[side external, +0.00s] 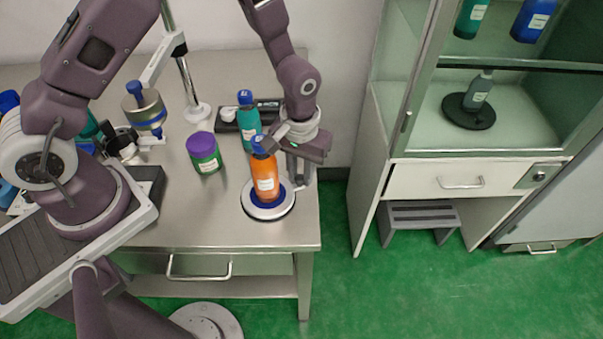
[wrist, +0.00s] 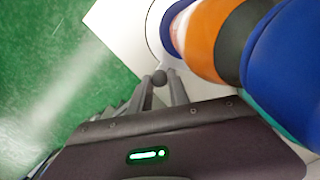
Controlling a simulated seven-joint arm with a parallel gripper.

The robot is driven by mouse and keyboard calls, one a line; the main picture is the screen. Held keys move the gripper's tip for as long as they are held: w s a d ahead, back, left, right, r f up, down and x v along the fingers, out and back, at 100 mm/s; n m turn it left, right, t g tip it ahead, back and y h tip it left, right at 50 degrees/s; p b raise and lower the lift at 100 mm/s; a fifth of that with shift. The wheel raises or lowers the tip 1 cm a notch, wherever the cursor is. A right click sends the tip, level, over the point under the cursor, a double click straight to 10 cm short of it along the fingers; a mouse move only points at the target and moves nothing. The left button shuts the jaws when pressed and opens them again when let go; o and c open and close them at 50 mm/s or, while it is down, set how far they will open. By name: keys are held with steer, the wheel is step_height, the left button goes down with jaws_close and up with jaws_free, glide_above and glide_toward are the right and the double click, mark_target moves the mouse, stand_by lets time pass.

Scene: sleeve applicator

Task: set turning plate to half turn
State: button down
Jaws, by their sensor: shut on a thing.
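The turning plate (side external: 268,213) is a low round white disc with a blue middle, near the table's front right corner. An orange bottle with a blue cap (side external: 265,178) stands upright on it. My gripper (side external: 298,178) is low at the plate's right side, beside the bottle. In the wrist view the gripper (wrist: 168,88) is shut on a small grey round knob (wrist: 159,77) next to the plate's rim (wrist: 155,38). The bottle (wrist: 208,40) fills the upper right there. How the knob joins the plate, and the plate's turn angle, are hard to tell.
A teal bottle (side external: 248,118) stands close behind the orange one, by a black tray (side external: 268,106). A purple-lidded green jar (side external: 204,153) is to the left. A glass-fronted cabinet (side external: 440,130) stands to the right. The table front (side external: 200,225) is clear.

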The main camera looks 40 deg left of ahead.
steer(key=shift+a+n, duration=0.25)
steer(key=shift+n, duration=0.05)
stand_by(0.5)
steer(key=c, duration=1.2)
jaws_free()
steer(key=shift+c, duration=0.2)
step_height(320, 180, up, 7)
steer(key=shift+r, duration=0.2)
steer(key=s+a+r+m+t, duration=0.1)
steer(key=s+a+r+t, duration=0.2)
steer(key=r, duration=0.6)
steer(key=s+a+r+m, duration=0.1)
steer(key=s+a+r, duration=0.1)
steer(key=s+r, duration=0.5)
steer(key=s+a+r+m+t, duration=0.2)
steer(key=s+r, duration=0.4)
steer(key=s, duration=0.3)
steer(key=shift+s+a+r+t, duration=0.25)
steer(key=shift+s+a+t, duration=0.05)
steer(key=shift+s+a, duration=0.1)
